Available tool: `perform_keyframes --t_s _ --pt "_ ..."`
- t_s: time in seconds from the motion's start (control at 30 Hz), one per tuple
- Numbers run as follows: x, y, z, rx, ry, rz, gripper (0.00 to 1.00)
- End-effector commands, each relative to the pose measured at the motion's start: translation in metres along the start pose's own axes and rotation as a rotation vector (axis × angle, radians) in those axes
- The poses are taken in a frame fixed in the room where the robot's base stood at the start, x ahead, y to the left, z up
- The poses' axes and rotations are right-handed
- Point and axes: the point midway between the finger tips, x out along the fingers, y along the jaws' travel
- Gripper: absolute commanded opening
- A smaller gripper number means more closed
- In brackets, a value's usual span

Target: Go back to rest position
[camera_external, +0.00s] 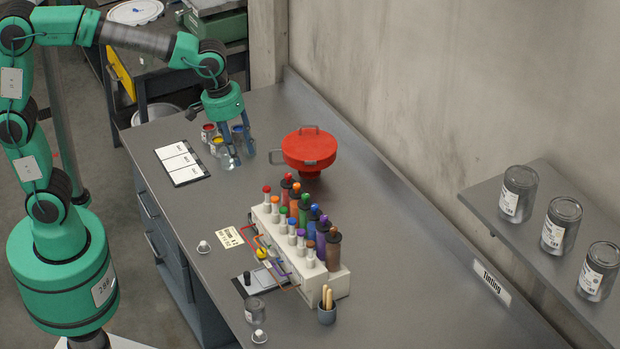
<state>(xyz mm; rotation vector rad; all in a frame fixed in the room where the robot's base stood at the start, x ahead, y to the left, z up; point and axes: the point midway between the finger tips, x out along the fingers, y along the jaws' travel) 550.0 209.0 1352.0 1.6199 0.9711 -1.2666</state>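My green arm reaches from the left over the far end of the grey workbench (190,220). My gripper (241,160) points down there, with its two dark blue-grey fingers apart and a gap between the tips. No object clearly shows between the fingers. It is close to a small group of paint pots: a red one (208,131), a yellow one (216,146) and a blue one (238,132). A pale, glassy shape beside the left finger is too small to make out. The fingers partly hide the pots. Whether the tips touch the bench I cannot tell.
A red lidded vessel (309,148) stands right of my gripper. A white rack (328,285) holds several colored bottles. White cards on a dark board (182,162) lie to the left. The wall borders the right side; a shelf (489,222) holds 3 cans. Bench is clear mid-left.

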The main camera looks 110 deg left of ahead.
Motion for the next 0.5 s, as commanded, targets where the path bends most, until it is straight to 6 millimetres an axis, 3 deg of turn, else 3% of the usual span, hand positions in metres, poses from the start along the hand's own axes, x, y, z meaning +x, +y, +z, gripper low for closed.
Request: perform_keyframes --t_s 0.1,0.5 --pt "-0.013 -0.007 0.039 0.137 0.018 0.033 0.36" --pt "-0.035 -0.051 0.155 0.600 0.087 0.131 0.36"
